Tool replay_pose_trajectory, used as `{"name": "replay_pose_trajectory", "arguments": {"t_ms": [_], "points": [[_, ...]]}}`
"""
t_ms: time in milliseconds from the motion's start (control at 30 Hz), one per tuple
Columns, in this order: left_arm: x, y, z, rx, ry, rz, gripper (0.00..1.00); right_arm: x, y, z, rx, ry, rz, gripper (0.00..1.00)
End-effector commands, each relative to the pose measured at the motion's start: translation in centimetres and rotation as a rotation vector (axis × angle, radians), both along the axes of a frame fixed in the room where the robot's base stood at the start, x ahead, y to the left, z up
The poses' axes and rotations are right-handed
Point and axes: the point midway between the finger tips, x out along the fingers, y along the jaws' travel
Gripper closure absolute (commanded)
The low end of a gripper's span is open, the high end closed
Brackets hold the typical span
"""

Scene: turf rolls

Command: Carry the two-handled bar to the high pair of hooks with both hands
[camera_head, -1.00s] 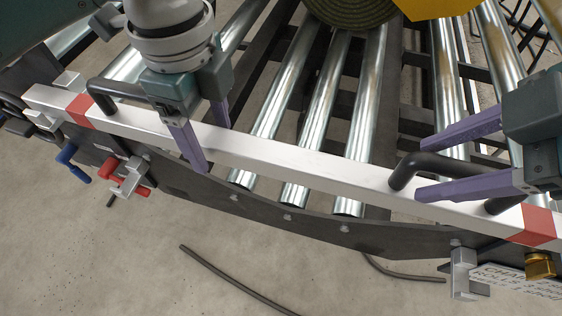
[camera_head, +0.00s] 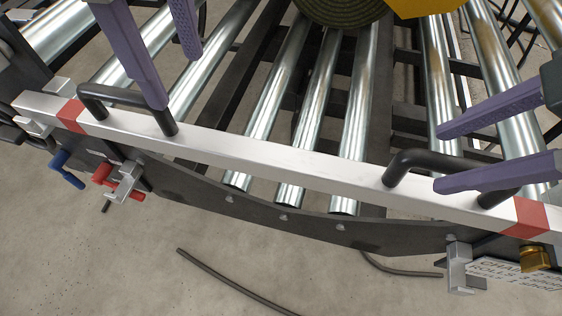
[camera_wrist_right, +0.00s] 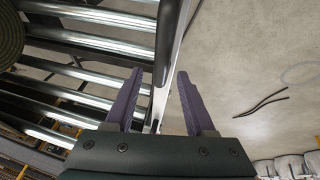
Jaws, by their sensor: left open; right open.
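The two-handled bar (camera_head: 290,160) is a long pale metal bar with red bands near its ends. It runs across the head view in front of the rollers, tilted down to the right. My left gripper (camera_head: 175,83) is open; one fingertip overlaps the left black handle (camera_head: 120,94) in the picture, and contact cannot be told. My right gripper (camera_head: 439,159) is open, its fingers on either side of the right black handle (camera_head: 412,158). In the right wrist view a dark handle (camera_wrist_right: 165,45) shows between the open fingers. Silver hook-like brackets (camera_head: 126,182) and (camera_head: 459,268) sit below the bar.
Shiny rollers (camera_head: 280,90) lie behind the bar, with a green turf roll (camera_head: 342,8) at the top. A dark curved plate (camera_head: 250,205) runs under the bar. A blue lever (camera_head: 66,170) and brass knob (camera_head: 535,258) stick out.

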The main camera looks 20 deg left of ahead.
Motion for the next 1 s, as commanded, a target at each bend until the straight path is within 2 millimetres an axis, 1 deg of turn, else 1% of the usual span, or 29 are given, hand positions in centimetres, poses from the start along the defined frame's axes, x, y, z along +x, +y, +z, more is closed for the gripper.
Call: {"name": "replay_pose_trajectory", "arguments": {"t_ms": [33, 200, 300, 400, 567, 1000], "points": [[0.0, 0.0, 0.0, 0.000, 0.000, 0.000, 0.27, 0.0, -0.6, 1.2, -0.001, -0.006, -0.002, 0.45], [0.0, 0.0, 0.0, 0.000, 0.000, 0.000, 0.27, -0.7, -2.0, 4.6, -0.002, -0.006, -0.003, 0.45], [0.0, 0.0, 0.0, 0.000, 0.000, 0.000, 0.27, -1.1, -2.7, 6.2, -0.001, -0.004, -0.002, 0.45], [0.0, 0.0, -0.1, 0.000, 0.000, 0.000, 0.27, -1.3, -3.1, 7.3, -0.001, -0.002, -0.002, 0.45], [0.0, 0.0, -0.1, 0.000, 0.000, 0.000, 0.27, -1.5, -3.4, 8.0, -0.002, -0.001, -0.002, 0.45], [0.0, 0.0, 0.0, 0.000, 0.000, 0.000, 0.27, -1.5, -3.4, 8.0, -0.001, -0.001, -0.001, 0.45]]}}
